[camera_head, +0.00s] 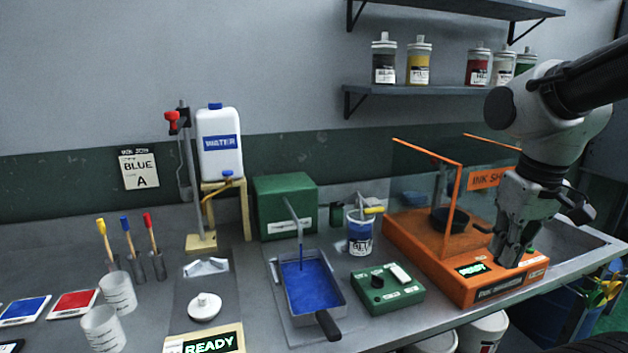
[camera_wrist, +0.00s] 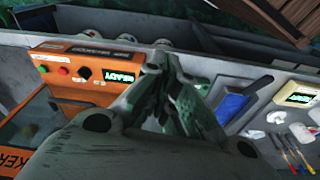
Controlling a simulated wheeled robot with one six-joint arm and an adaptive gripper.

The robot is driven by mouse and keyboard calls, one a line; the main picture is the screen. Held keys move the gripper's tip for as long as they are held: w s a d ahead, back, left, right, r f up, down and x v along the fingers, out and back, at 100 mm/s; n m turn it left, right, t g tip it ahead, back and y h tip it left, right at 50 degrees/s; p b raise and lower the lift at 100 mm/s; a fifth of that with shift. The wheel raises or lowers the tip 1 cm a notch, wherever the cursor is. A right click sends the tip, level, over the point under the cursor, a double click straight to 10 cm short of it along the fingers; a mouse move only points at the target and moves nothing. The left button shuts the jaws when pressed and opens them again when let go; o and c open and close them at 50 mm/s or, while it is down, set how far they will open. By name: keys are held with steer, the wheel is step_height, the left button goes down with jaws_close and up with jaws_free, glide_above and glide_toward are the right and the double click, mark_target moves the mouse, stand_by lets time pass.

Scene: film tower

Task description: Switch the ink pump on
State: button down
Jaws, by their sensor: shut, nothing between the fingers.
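A small green control box (camera_head: 388,290) with a black knob and a pale switch stands right of the blue ink tray. A larger green box (camera_head: 285,208) stands behind the tray (camera_head: 334,278), and a thin spout (camera_head: 299,228) above the tray ends over the ink. I cannot tell which green box is the pump, or whether it is on. My gripper (camera_head: 507,262) is shut and empty, pointing down at the front panel of the orange ink shaker (camera_head: 450,275); I cannot tell if it touches. In the wrist view my gripper (camera_wrist: 163,60) hides the control box.
An ink cup (camera_head: 360,240) stands behind the control box. A READY scale (camera_head: 212,342), beakers (camera_head: 118,293) and brushes (camera_head: 127,235) stand at left. The tray's black handle (camera_head: 328,324) points to the front edge. Bins (camera_head: 487,330) stand below the bench.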

steer(key=s+d+r+m+t, duration=0.1)
steer(key=s+d+r+t, duration=0.1)
steer(key=s+d+r, duration=0.1)
steer(key=shift+s+d+r+m+t, duration=0.4)
steer(key=shift+s+r, duration=0.1)
